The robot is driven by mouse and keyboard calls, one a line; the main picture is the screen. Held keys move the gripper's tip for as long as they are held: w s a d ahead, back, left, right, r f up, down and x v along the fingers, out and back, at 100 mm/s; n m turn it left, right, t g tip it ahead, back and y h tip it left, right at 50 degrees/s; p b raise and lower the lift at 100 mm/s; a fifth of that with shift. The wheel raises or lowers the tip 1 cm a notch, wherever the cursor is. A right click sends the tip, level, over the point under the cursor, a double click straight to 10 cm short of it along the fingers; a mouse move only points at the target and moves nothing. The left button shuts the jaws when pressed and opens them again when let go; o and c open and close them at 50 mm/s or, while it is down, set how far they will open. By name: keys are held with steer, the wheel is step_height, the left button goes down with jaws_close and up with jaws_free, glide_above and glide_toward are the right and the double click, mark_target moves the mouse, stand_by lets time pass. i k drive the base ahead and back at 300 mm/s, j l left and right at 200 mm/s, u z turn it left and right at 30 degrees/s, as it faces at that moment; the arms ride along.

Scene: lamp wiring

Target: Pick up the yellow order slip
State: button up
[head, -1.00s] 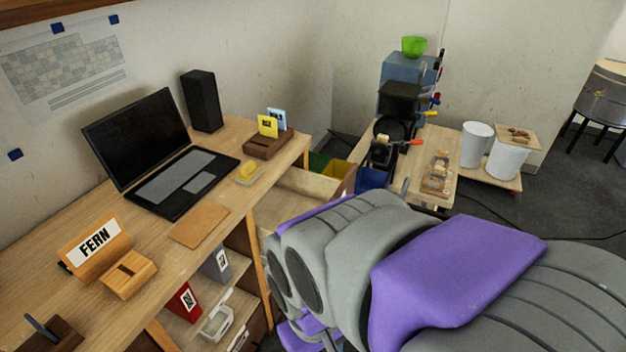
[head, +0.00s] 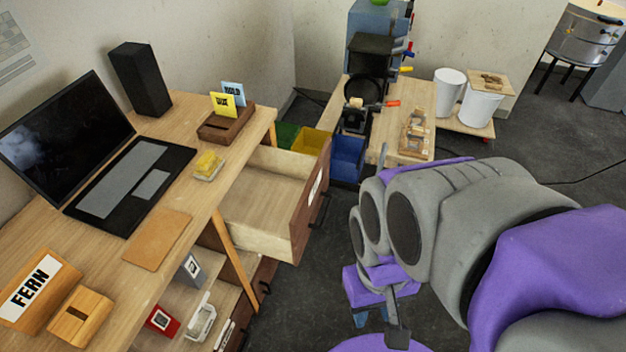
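The yellow order slip (head: 222,104) stands upright in a dark brown wooden holder (head: 226,123) near the far right end of the desk. It bears dark printing, too small to read surely. A blue slip (head: 235,92) stands just behind it in the same holder. My arm's grey and purple links fill the right side of the view. What looks like my gripper (head: 385,300) hangs low over the floor, right of the desk and well apart from the slip. Its fingers are too hidden to tell whether they are open.
An open, empty drawer (head: 262,200) juts out from the desk, between my arm and the holder. A laptop (head: 110,160), a speaker (head: 140,78) and a yellow block in a small clear dish (head: 208,166) are on the desk. Yellow (head: 311,142) and blue (head: 347,157) bins stand behind the drawer.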

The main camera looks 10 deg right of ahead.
mark_target(224, 104)
steer(key=i+l+u, duration=0.15)
steer(key=i, duration=0.25)
steer(key=i+l+u, duration=0.1)
steer(key=i, duration=0.3)
steer(key=l, duration=0.1)
